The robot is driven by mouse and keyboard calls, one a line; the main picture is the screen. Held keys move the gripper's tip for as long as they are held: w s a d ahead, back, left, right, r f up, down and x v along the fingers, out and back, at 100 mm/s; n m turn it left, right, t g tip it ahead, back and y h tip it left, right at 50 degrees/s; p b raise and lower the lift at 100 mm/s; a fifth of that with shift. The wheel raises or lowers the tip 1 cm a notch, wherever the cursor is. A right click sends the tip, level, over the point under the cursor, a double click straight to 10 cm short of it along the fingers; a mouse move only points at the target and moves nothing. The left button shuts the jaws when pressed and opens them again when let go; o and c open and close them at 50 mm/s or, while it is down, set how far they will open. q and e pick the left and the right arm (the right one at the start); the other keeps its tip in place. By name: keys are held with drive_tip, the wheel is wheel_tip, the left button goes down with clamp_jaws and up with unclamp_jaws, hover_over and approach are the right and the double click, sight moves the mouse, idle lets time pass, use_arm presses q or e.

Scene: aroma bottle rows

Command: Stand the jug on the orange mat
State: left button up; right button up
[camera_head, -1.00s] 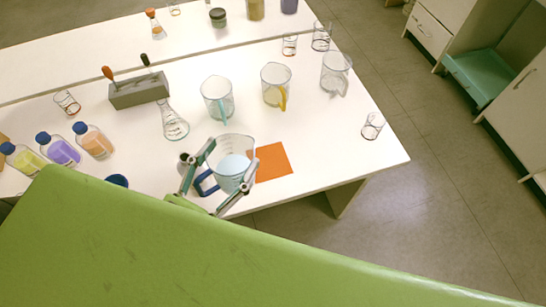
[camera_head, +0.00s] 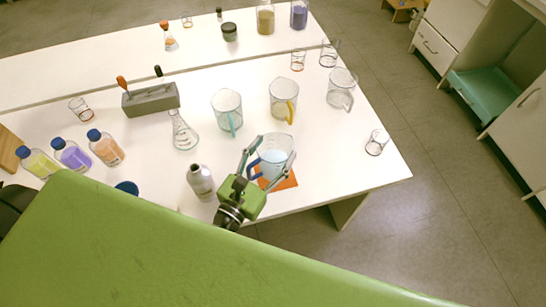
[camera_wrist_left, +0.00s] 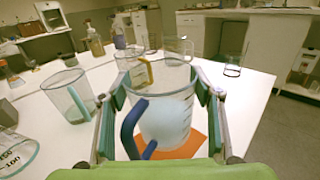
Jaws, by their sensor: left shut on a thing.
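The jug (camera_head: 275,153) is clear with a blue handle and pale contents. It is upright, between the fingers of my left gripper (camera_head: 268,166), which is shut on it. In the left wrist view the jug (camera_wrist_left: 165,112) fills the middle, handle toward the camera, with a finger on each side. The orange mat (camera_head: 287,183) shows below and beside the jug in the head view. In the left wrist view the mat (camera_wrist_left: 188,148) is behind and under the jug. I cannot tell whether the jug's base touches it. My right gripper is not in view.
Two clear jugs, one with a teal handle (camera_head: 228,112) and one with a yellow handle (camera_head: 283,99), stand behind. A flask (camera_head: 183,132) and a grey bottle (camera_head: 200,181) stand to the left. The table (camera_head: 340,150) is clear right of the mat.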

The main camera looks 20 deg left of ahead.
sight(282, 146)
use_arm(q)
drive_tip(key=f, duration=0.3)
drive_tip(key=shift+w+f, duration=0.15)
drive_tip(key=shift+w, duration=0.05)
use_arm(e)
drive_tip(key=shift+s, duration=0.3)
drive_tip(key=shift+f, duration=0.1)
use_arm(q)
drive_tip(key=o, duration=1.3)
drive_tip(key=shift+f, duration=0.1)
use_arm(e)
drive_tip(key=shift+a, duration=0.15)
